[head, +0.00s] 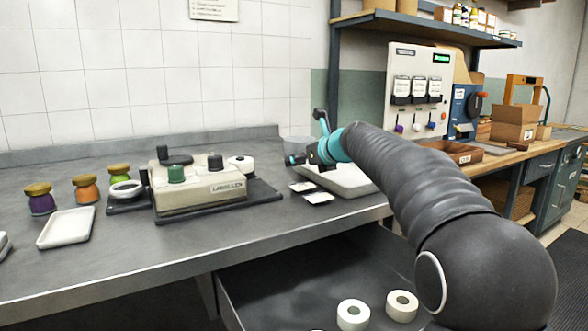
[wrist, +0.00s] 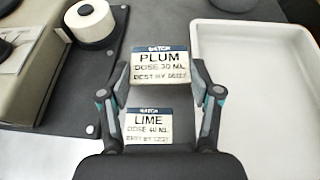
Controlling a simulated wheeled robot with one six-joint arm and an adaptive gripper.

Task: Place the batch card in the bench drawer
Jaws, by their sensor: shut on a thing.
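My gripper (wrist: 161,73) is shut on the PLUM batch card (wrist: 160,66), a white card with a dark blue header, in the wrist view. The LIME batch card (wrist: 149,127) lies nearer on the dark bench top, its lower edge partly hidden by my gripper. In the head view my gripper (head: 303,158) is over the bench between the machine and the white tray. Card shapes show just below it, their print too small to read. The bench drawer (head: 262,285) is open below the bench front, with two white rolls inside.
The labelling machine (head: 205,190) stands left of my gripper and a white tray (head: 350,182) on the right. Several lidded jars (head: 86,188) and a small white tray (head: 66,228) are at the left. The front strip of the bench is clear.

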